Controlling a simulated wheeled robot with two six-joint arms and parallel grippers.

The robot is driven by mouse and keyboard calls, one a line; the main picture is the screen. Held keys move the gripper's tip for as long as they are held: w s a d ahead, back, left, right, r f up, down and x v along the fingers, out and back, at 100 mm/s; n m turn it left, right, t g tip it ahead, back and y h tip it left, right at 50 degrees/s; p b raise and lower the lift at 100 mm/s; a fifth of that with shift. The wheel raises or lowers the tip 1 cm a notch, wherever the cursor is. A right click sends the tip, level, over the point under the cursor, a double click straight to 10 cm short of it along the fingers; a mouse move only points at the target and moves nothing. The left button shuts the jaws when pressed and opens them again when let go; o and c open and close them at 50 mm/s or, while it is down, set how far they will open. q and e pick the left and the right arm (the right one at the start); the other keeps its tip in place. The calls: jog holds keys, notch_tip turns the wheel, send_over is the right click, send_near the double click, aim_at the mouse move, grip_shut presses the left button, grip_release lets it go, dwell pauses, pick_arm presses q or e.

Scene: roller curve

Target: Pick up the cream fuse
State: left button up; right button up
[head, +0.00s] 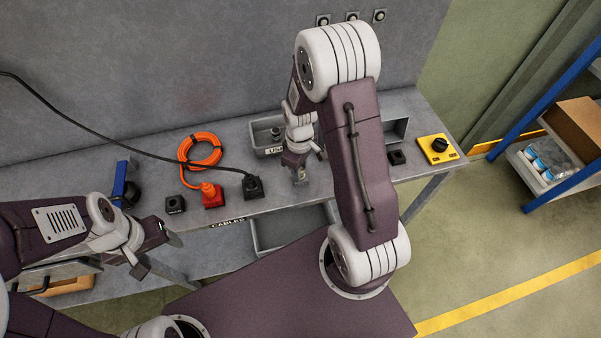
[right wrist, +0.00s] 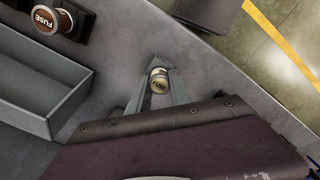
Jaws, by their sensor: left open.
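The cream fuse (right wrist: 158,84) shows in the right wrist view as a small cream and brass cap with a FUSE label. It sits between the two grey fingers of my right gripper (right wrist: 159,76), close to both; whether they press on it is unclear. In the head view my right gripper (head: 299,175) points down at the grey bench (head: 330,186), in front of the bin. The fuse is too small or hidden to make out there. My left gripper (head: 158,250) is open and empty, off the bench's front edge at the left.
A grey bin (head: 268,148) stands behind my right gripper. An orange cable coil (head: 203,150), a red plug block (head: 212,196) and black blocks (head: 253,187) lie to its left. A yellow block (head: 438,150) is at the right end. A brown-capped FUSE holder (right wrist: 45,20) shows in the wrist view.

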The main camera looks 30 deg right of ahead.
grip_shut()
jog(key=shift+w+r, duration=0.1)
jog(key=shift+r, duration=0.2)
notch_tip(320, 180, up, 4)
jog(key=shift+d+f, duration=0.1)
jog(key=shift+d, duration=0.05)
jog(key=s+d+r, duration=0.6)
jog(key=s+r, duration=0.1)
jog(key=s, duration=0.3)
jog(key=shift+w+a+f+b, duration=0.5)
jog(key=shift+w+a+f, duration=0.6)
jog(key=shift+w, duration=0.55)
jog(key=shift+w+a+f+b, duration=0.55)
jog(key=shift+w+a+f, duration=0.5)
jog(key=shift+w, duration=0.6)
jog(key=shift+w+a+f+b, duration=0.5)
jog(key=shift+w+a+f, duration=0.55)
jog(key=shift+w, duration=0.6)
jog(key=shift+f, duration=0.1)
